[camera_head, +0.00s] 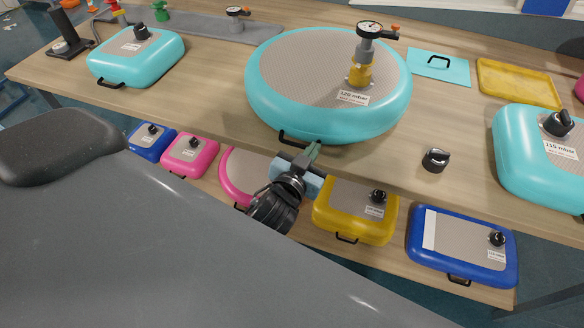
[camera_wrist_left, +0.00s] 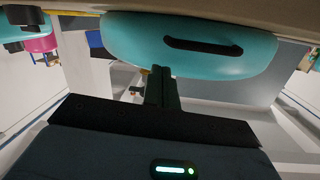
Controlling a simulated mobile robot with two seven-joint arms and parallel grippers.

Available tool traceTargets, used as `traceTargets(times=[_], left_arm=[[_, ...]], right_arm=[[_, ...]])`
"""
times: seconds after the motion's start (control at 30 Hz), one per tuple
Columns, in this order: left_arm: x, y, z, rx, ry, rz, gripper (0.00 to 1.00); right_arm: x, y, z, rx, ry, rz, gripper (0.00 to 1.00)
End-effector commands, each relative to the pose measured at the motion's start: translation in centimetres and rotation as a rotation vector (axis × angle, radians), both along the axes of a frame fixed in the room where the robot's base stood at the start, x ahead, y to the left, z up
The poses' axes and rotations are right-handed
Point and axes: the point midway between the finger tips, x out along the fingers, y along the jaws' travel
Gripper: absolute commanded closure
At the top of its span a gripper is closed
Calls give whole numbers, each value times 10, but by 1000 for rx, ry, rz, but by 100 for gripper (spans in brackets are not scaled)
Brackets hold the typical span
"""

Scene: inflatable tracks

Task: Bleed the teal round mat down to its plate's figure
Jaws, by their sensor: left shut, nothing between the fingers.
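The teal round mat (camera_head: 262,105) lies on the upper wooden table, with a grey top and a black handle (camera_head: 300,139) on its near side. Its plate (camera_head: 353,97) appears to read 120 mbar. A gauge (camera_head: 369,30) with a grey and yellow stem (camera_head: 360,72) and an orange-tipped side lever (camera_head: 393,31) stands upright on its valve; the dial is too small to read. My left gripper (camera_head: 313,151) is shut and empty, just below the handle. In the left wrist view, its fingers (camera_wrist_left: 161,88) point at the mat's side (camera_wrist_left: 130,35), under the handle (camera_wrist_left: 203,46). My right gripper is out of view.
A loose black cap (camera_head: 435,160) lies right of the round mat. Teal square mats stand at left (camera_head: 115,66) and right (camera_head: 510,140). A yellow tray (camera_head: 518,84) lies behind. A lower shelf holds several coloured mats, including a yellow one (camera_head: 335,215) near my left arm.

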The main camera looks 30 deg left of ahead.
Motion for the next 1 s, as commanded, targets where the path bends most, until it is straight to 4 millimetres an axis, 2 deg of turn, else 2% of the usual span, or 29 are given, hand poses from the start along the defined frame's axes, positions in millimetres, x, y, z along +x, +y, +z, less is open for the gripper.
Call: traceTargets(times=[0.2, 0.4, 1.0], left_arm=[[-14, 0, -20, -2, 45, -16, 100], [-19, 0, -28, -2, 64, -22, 100], [-20, 0, -29, -4, 66, -23, 100]], right_arm=[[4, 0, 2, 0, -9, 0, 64], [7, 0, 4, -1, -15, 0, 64], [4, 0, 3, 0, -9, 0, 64]])
